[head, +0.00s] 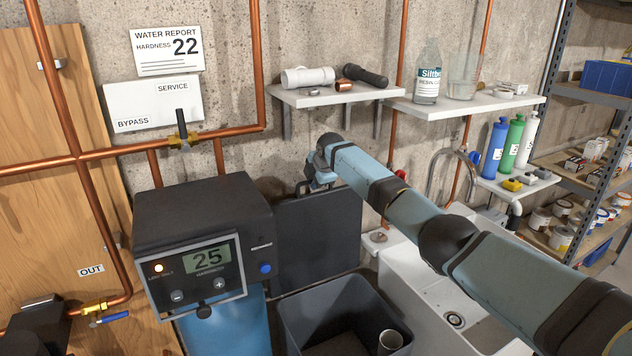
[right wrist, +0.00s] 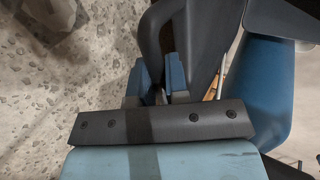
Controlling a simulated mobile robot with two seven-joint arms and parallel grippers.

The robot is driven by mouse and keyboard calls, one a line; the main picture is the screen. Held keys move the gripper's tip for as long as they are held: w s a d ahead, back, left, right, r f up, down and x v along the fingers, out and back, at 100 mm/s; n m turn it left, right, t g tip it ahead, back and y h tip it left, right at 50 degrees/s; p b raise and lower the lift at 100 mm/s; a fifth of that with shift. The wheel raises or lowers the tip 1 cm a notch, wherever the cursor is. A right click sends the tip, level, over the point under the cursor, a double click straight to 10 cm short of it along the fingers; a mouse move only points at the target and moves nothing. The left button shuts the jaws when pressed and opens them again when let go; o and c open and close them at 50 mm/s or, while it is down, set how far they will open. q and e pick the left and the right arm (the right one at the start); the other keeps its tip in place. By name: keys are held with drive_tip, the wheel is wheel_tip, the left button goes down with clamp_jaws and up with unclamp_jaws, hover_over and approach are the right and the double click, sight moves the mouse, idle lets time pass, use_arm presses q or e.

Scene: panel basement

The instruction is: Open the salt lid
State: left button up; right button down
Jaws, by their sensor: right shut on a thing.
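The salt lid (head: 318,240) is a dark grey panel standing upright at the back of the open grey salt bin (head: 292,313). A pale tube (head: 390,341) stands inside the bin. My right gripper (head: 315,181) is at the lid's upper edge, close to the wall, and is shut on it. In the right wrist view the two blue fingers of my right gripper (right wrist: 160,82) are on either side of a part of the dark lid (right wrist: 195,40). The exact contact is partly hidden. My left gripper is not in view.
The softener head (head: 205,215) with a display reading 25 stands left of the lid. A white sink (head: 425,290) is at the right. Copper pipes (head: 220,132) run along the wall.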

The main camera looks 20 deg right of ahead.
drive_tip(key=c, duration=1.1)
unclamp_jaws()
drive_tip(key=shift+c, duration=0.2)
drive_tip(key=b+v, duration=0.1)
drive_tip(key=v, duration=0.6)
drive_tip(key=shift+r, duration=0.2)
drive_tip(key=shift+s, duration=0.1)
